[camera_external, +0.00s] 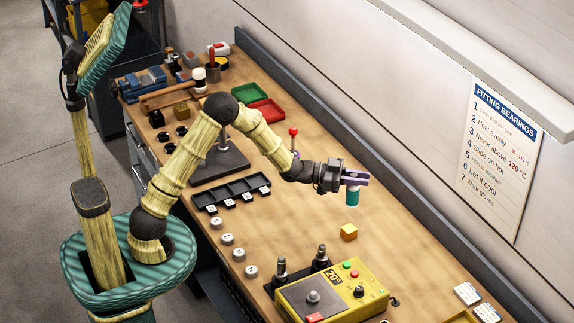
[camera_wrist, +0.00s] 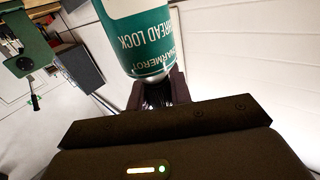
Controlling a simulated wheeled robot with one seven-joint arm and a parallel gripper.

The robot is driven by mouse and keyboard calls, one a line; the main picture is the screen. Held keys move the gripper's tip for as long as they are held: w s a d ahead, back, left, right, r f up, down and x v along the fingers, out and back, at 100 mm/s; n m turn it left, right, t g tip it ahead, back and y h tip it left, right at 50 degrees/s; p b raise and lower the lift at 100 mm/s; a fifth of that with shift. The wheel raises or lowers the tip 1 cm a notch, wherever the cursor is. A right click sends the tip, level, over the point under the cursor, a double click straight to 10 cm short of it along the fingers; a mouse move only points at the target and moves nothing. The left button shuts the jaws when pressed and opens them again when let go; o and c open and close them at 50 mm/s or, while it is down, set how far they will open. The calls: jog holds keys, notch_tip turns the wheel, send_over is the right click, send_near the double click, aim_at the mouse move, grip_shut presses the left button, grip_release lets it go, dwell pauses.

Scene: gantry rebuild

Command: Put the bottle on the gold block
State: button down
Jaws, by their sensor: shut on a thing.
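The bottle (camera_external: 352,195), green with a pale top, hangs upright in my gripper (camera_external: 356,178) in the external view. In the wrist view the bottle (camera_wrist: 150,38) shows close up, with a white and green label reading "THREAD LOCK". My gripper (camera_wrist: 158,92) is shut on it in that view. The gold block (camera_external: 348,232), a small yellow-gold cube, rests on the bench below the bottle, with a visible gap between them. A second, duller gold-brown block (camera_external: 181,110) sits at the far left of the bench, by the mallet.
A yellow control box (camera_external: 335,290) with knobs stands in front of the gold block. A black divided tray (camera_external: 232,192) lies to its left, and green (camera_external: 245,91) and red (camera_external: 267,111) trays lie further back. The bench (camera_external: 300,220) around the block is mostly clear.

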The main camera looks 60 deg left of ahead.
aim_at(357, 204)
jog(key=shift+f+p, duration=0.55)
jog(key=shift+f, duration=2.35)
jog(key=shift+f+p, duration=0.4)
jog(key=shift+f, duration=1.65)
jog(key=shift+f, duration=0.15)
jog(key=c, duration=1.3)
grip_release()
